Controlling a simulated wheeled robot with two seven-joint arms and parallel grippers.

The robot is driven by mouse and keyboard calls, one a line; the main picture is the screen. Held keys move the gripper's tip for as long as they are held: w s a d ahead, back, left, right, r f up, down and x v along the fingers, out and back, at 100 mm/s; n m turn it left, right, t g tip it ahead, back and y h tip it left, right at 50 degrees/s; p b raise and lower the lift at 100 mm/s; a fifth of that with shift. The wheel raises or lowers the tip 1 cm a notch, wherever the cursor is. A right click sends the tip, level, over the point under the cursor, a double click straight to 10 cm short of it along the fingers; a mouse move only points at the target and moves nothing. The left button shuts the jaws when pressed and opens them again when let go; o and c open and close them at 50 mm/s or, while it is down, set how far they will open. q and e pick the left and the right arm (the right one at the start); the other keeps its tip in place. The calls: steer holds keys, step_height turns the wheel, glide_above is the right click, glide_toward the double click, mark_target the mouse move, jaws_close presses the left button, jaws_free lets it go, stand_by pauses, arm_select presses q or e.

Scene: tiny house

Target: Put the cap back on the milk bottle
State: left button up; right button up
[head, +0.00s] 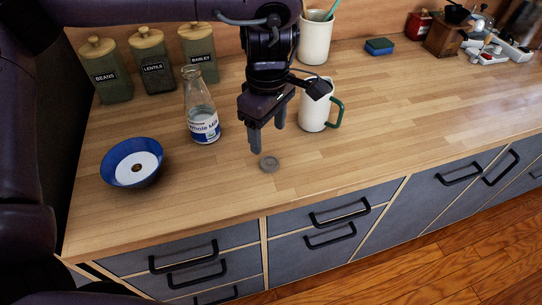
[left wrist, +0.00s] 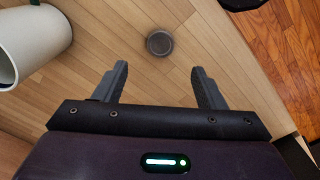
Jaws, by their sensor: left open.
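The clear glass milk bottle (head: 203,112), with a blue and white label, stands upright and uncapped on the wooden counter. A small round grey cap (head: 269,163) lies flat on the counter to the right of the bottle; it also shows in the left wrist view (left wrist: 159,42), beyond the fingertips. My left gripper (head: 267,137) points down above the counter, between the bottle and a white mug, close to the cap. Its fingers are apart with nothing between them in the left wrist view (left wrist: 160,78). My right gripper is not in view.
A white mug with a green handle (head: 315,106) stands just right of my left gripper. A blue bowl (head: 115,153) is at the left. Several canisters (head: 153,62) line the back. The counter's front edge runs close in front of the cap.

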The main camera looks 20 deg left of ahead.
mark_target(269, 162)
arm_select(q)
steer(key=shift+s, duration=0.1)
steer(key=shift+f, duration=1.35)
steer(key=shift+d+f+p, duration=0.2)
steer(key=shift+f+p, duration=0.3)
steer(key=shift+f, duration=2.15)
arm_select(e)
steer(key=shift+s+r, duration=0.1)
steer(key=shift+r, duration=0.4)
arm_select(q)
steer(key=c, duration=1)
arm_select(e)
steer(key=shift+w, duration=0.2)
arm_select(q)
steer(key=shift+r, duration=0.1)
